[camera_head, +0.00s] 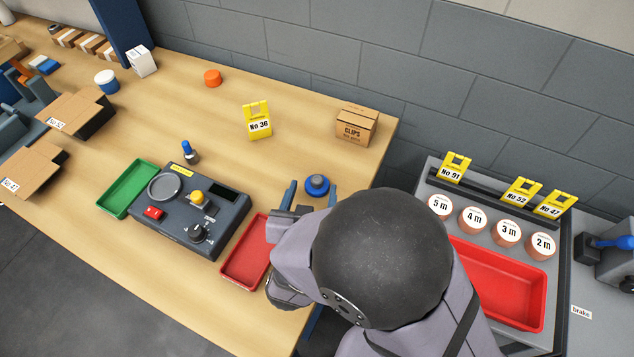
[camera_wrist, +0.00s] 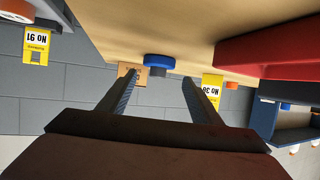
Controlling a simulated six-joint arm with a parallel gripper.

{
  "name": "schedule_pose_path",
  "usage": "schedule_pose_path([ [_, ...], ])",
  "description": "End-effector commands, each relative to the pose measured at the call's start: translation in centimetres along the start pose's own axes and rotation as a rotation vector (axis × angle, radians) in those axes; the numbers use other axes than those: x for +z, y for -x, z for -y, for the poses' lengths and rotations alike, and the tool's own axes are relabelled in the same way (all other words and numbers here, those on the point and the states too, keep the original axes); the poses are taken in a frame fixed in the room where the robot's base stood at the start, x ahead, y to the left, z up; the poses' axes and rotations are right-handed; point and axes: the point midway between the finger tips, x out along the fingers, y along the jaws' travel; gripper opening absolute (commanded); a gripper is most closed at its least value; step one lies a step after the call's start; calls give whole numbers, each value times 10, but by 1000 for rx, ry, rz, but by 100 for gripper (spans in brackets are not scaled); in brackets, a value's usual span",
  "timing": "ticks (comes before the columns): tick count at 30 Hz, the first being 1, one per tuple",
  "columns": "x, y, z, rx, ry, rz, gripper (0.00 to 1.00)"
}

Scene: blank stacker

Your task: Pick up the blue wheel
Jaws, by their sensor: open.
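The blue wheel (camera_head: 317,184) is a round blue knob with a raised hub. It sits on the wooden table near its right edge, in front of the cardboard box. In the wrist view, which is upside down, the blue wheel (camera_wrist: 160,61) shows between and beyond the fingertips, with a dark part under it. My gripper (camera_head: 312,193) is open, its blue fingers on either side of the wheel in the head view. The wrist view also shows my gripper (camera_wrist: 159,77) with nothing between its fingers. Contact cannot be told; my arm hides the table below.
A red tray (camera_head: 243,262) lies close to my gripper's left, beside a grey control box (camera_head: 232,219). A CLIPS box (camera_head: 355,128) and a yellow No 36 tag (camera_head: 257,120) stand behind the wheel. A lower bench with a red bin (camera_head: 500,292) is at right.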

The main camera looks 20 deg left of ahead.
Motion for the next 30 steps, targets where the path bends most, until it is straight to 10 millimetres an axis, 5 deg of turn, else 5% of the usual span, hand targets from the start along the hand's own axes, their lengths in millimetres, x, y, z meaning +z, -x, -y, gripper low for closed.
schedule_pose_path([
  [15, -6, -48, -4, 2, -1, 1, 59],
  [24, -5, -52, -4, -1, 0, 1, 59],
  [30, -5, -52, -4, 0, 0, 1, 18],
])
